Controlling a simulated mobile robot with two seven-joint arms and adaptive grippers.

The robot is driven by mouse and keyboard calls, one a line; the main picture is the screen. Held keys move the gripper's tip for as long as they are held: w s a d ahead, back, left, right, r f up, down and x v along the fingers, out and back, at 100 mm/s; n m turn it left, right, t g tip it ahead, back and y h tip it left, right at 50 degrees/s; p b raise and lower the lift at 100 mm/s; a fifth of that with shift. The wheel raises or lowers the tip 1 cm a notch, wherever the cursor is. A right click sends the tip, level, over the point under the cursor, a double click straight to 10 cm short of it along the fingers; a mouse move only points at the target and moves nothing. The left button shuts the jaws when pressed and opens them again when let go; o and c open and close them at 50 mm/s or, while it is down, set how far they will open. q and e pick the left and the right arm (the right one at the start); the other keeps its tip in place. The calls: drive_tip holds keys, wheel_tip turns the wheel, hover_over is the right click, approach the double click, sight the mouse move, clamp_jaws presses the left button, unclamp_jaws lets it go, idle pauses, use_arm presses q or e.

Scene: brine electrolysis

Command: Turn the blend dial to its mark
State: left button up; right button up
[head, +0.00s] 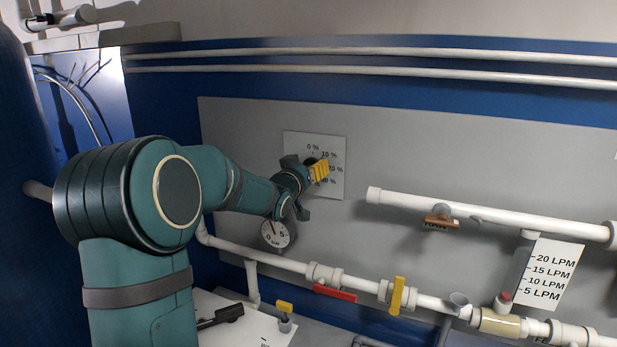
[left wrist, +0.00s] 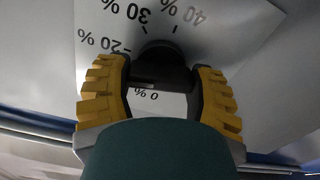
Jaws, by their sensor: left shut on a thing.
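The blend dial is a dark knob in the left wrist view (left wrist: 160,58), on a white scale plate (head: 334,190) fixed to the grey wall panel. My left gripper (head: 313,170), with yellow ridged finger pads, is at the plate and shut on the dial, one pad on each side in the left wrist view (left wrist: 160,98). In the head view the gripper mostly hides the dial. I cannot tell where its pointer stands. My right gripper is not in view.
A round pressure gauge (head: 277,234) sits just below my left gripper. A white pipe with a red lever (head: 335,294) and a yellow lever (head: 397,296) runs lower down. An LPM scale plate (head: 550,274) is at the right. Bare panel lies above the dial plate.

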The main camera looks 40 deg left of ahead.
use_arm(q)
drive_tip(key=n+b, duration=0.1)
drive_tip(key=n, duration=0.1)
drive_tip(key=n+b, duration=0.1)
drive_tip(key=b, duration=0.1)
drive_tip(key=shift+s+a+f+n, duration=0.1)
drive_tip(key=shift+f+n, duration=0.2)
drive_tip(key=shift+n, duration=0.1)
drive_tip(key=shift+n+b, duration=0.7)
drive_tip(key=shift+n, duration=0.2)
drive_tip(key=shift+n+b, duration=0.3)
drive_tip(key=shift+n, duration=0.5)
drive_tip(key=n, duration=0.3)
drive_tip(key=shift+n, duration=2.6)
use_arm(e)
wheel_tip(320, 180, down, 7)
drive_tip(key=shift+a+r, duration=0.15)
use_arm(q)
drive_tip(key=o, duration=1.2)
drive_tip(key=shift+r, duration=0.1)
